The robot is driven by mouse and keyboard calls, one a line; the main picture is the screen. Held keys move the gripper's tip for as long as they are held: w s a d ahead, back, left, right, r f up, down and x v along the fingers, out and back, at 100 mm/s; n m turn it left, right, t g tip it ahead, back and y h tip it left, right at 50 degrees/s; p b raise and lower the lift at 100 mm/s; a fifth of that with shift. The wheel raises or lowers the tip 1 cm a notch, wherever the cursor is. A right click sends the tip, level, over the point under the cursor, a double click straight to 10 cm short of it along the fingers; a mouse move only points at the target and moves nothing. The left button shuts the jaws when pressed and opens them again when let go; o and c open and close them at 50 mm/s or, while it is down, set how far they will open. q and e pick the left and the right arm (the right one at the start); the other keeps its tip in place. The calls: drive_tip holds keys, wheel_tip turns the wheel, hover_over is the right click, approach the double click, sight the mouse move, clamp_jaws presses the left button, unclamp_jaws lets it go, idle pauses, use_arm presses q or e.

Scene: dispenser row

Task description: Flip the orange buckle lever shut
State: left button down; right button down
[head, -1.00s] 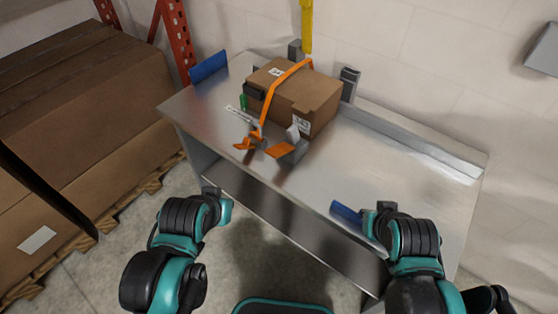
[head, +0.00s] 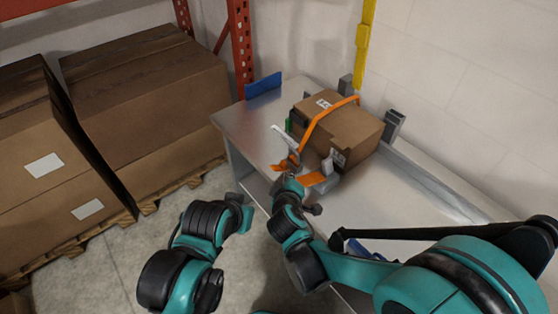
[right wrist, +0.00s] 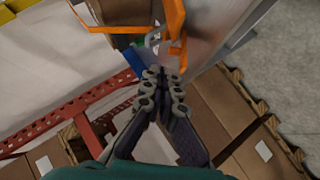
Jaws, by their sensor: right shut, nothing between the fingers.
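The orange strap (head: 322,116) runs over a cardboard box (head: 350,130) on the metal bench. At its near side is the buckle, with a pale metal lever (head: 284,136) sticking up and out to the left. Loose orange strap pieces lie beside it. My right gripper (head: 291,178) is just in front of the buckle and partly hides it. In the right wrist view its fingers (right wrist: 166,78) are closed together and empty, just below the orange strap (right wrist: 176,25). I cannot tell whether they touch the buckle. My left gripper (head: 245,207) is off the bench's front edge; its fingers are unclear.
The steel bench (head: 246,126) has a blue piece (head: 263,84) at its far left corner. Grey posts stand behind the box. A yellow strip (head: 364,45) hangs on the wall. Large cartons (head: 145,95) on pallets stand at left. The bench right of the box is mostly clear.

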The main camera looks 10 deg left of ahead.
drive_tip(key=shift+n+y, duration=0.5)
drive_tip(key=shift+n, duration=0.4)
drive_tip(key=a, duration=0.3)
drive_tip(key=s+a, duration=0.1)
drive_tip(key=shift+a+f, duration=0.15)
drive_tip(key=shift+f, duration=0.1)
drive_tip(key=b, duration=0.3)
approach(283, 165)
drive_tip(key=w+a, duration=0.3)
drive_tip(key=a, duration=0.1)
drive_tip(key=w, duration=0.1)
drive_tip(key=w+d+f+b, duration=0.1)
drive_tip(key=w, duration=0.1)
drive_tip(key=shift+d+f, duration=0.1)
drive_tip(key=shift+f, duration=0.1)
drive_tip(key=shift+w+d+f, duration=0.2)
drive_tip(key=shift+w, duration=0.05)
drive_tip(key=shift+d, duration=0.1)
